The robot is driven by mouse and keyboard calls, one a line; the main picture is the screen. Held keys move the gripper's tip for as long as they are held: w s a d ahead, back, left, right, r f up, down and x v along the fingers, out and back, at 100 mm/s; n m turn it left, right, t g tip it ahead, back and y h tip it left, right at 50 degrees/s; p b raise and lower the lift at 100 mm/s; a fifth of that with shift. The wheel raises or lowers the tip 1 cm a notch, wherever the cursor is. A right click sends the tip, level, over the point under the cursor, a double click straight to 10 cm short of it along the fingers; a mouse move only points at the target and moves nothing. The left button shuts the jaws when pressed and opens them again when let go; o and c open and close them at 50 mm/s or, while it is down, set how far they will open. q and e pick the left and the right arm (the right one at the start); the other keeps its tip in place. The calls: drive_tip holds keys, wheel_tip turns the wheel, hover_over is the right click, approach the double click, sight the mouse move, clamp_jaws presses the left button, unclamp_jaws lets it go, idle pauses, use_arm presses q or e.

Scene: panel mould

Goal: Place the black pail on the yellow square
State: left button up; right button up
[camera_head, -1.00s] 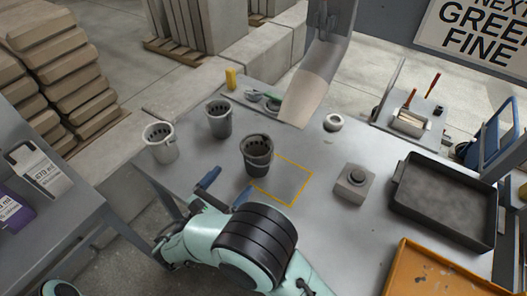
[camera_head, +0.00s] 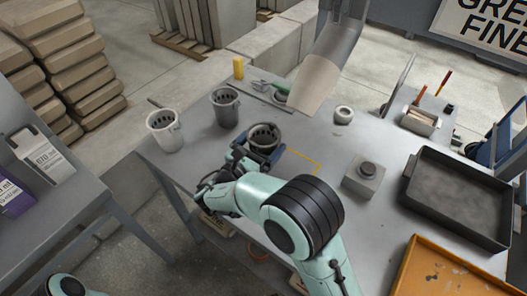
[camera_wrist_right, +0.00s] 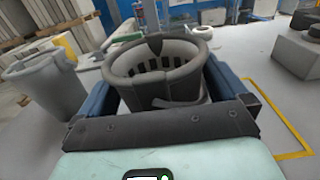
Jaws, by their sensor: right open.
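The black pail (camera_head: 264,136) stands upright on the grey table, at the left edge of the yellow square outline (camera_head: 303,154). Much of the outline is hidden behind the pail and my right arm. In the right wrist view the pail (camera_wrist_right: 158,78) fills the middle, and a yellow line (camera_wrist_right: 284,118) lies on the table to its right. My right gripper (camera_head: 261,152) is open, with its blue fingers on either side of the pail. Whether the fingers touch it I cannot tell. My left gripper is out of view.
A white pail (camera_head: 165,131) and a grey pail (camera_head: 226,108) stand left of the black pail. A grey box with a round knob (camera_head: 364,180) stands right of the outline. A dark tray (camera_head: 408,196) and an orange tray (camera_head: 403,262) lie farther right. A yellow cylinder (camera_head: 238,68) stands behind.

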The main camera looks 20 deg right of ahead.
drive_tip(key=shift+w+d, duration=0.15)
drive_tip(key=shift+d, duration=0.1)
drive_tip(key=c, duration=1)
